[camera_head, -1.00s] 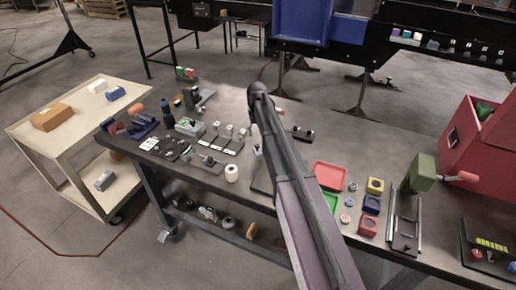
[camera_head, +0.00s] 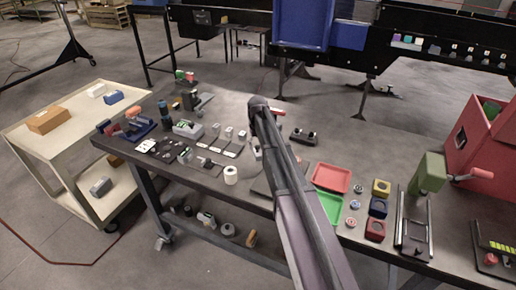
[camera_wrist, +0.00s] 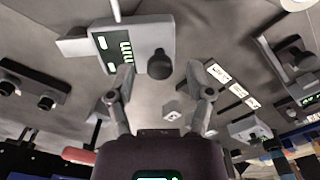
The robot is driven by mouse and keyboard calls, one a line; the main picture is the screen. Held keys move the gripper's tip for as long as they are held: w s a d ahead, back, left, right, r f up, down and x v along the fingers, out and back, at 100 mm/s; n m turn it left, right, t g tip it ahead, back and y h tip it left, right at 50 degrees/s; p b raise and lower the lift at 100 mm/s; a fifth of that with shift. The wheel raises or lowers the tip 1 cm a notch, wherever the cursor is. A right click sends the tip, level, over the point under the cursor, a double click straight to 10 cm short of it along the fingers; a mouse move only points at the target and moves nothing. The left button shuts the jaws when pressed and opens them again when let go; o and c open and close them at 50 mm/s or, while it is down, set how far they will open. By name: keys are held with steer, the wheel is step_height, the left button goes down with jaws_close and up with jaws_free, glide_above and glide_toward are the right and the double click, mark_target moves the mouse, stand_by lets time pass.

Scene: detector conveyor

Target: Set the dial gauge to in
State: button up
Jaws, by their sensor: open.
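A light grey box with a lit green display and a round black knob shows at the upper middle of the wrist view; I take this to be the dial gauge (camera_wrist: 107,42). My gripper (camera_wrist: 162,84) is open and empty. Its two fingertips are spread below the box in the picture, with the black knob (camera_wrist: 160,64) between and just above them. I cannot tell whether either finger touches it. In the head view my arm covers the gripper and most or all of this box.
A black two-knob block (camera_head: 303,136) stands right of my arm. White-labelled plates (camera_head: 213,142), a small device with a green display (camera_head: 187,128) and a white roll (camera_head: 231,175) stand left of it. Red (camera_head: 331,178) and green trays lie at right. A cart (camera_head: 45,153) stands far left.

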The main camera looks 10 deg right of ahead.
steer(key=shift+f, duration=0.1)
stand_by(0.3)
jaws_close()
steer(key=shift+a, duration=0.1)
